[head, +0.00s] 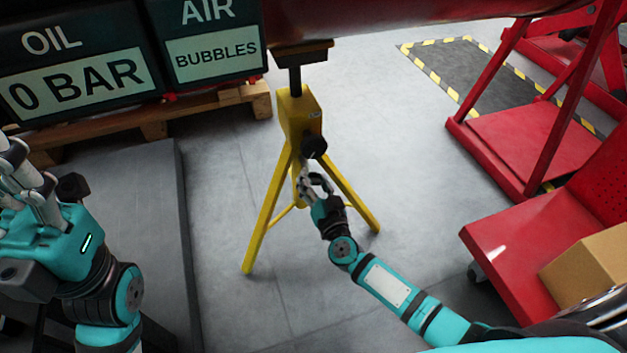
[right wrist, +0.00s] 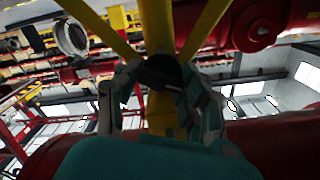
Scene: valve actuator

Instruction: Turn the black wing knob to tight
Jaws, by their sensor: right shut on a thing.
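The black wing knob (head: 314,146) sits on the front of the yellow tripod stand (head: 296,120), just below its head block. My right gripper (head: 316,181) reaches up to it from below and right. In the right wrist view, a dark knob (right wrist: 160,72) lies between the fingers of my right gripper (right wrist: 158,88), which are shut on it. The fingers hide part of the knob, and its wing angle cannot be made out. My left gripper (head: 38,190) is at the left edge, far from the stand, with its fingers spread and nothing between them.
A large red pipe (head: 400,12) rests above the stand. Dark OIL and AIR boxes (head: 85,65) stand on a wooden pallet (head: 155,120) at left. A red frame (head: 520,150) and a cardboard box (head: 590,268) are at right. Grey floor around the stand is clear.

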